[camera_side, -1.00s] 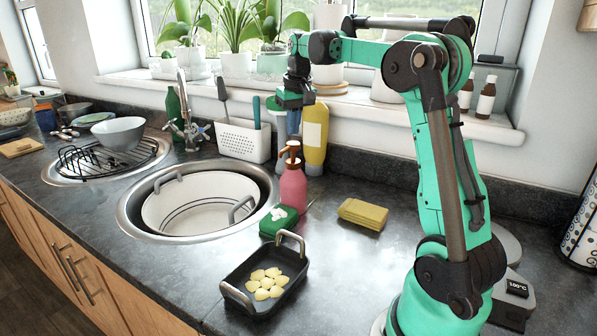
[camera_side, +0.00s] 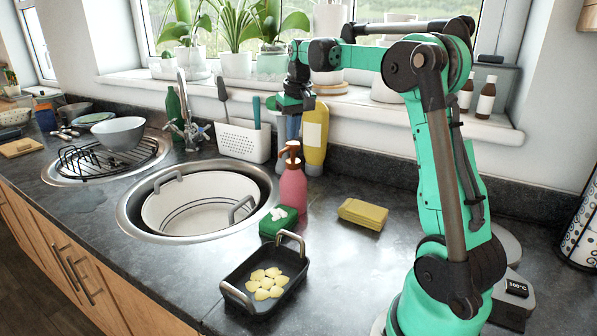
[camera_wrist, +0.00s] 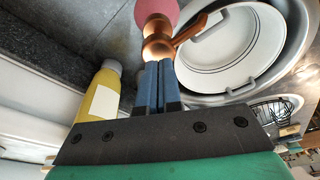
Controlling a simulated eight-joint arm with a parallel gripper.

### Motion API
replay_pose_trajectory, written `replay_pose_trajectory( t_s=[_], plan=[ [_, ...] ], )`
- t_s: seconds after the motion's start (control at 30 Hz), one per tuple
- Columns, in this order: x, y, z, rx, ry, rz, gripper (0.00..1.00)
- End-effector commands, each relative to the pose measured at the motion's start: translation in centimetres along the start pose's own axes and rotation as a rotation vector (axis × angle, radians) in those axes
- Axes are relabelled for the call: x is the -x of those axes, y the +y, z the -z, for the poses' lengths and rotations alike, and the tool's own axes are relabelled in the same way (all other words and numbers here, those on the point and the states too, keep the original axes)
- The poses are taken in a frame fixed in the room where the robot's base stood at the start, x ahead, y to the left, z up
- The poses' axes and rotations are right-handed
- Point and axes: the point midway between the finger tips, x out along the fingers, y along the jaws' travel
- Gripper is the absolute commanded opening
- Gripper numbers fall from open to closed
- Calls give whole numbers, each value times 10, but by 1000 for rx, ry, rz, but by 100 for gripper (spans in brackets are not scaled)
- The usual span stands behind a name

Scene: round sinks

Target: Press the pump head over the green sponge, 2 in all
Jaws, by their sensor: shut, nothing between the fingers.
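The pink pump bottle (camera_side: 293,187) stands upright on the counter, with its copper pump head (camera_side: 292,148) on top and the spout pointing left. The green sponge (camera_side: 272,228) lies at the bottle's foot, with white foam on it. My gripper (camera_side: 293,136) is above the pump head, its blue fingers shut and empty. In the wrist view the closed fingertips (camera_wrist: 157,64) are close to the copper pump head (camera_wrist: 158,47); I cannot tell whether they touch it.
A yellow bottle (camera_side: 314,138) stands behind the pump bottle. A white caddy (camera_side: 243,140) is to the left at the back. The round sink (camera_side: 128,210) lies left, a black tray (camera_side: 239,277) in front, and a yellow sponge (camera_side: 363,213) to the right.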

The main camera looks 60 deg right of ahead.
Motion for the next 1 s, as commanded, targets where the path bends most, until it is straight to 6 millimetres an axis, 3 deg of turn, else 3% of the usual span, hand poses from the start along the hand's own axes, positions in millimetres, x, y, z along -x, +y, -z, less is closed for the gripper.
replay_pose_trajectory(
  t_s=[0.63,1.0],
  plan=[
    [-22,0,-4,0,0,0,0],
    [-14,0,-3,0,0,0,0]
  ],
)
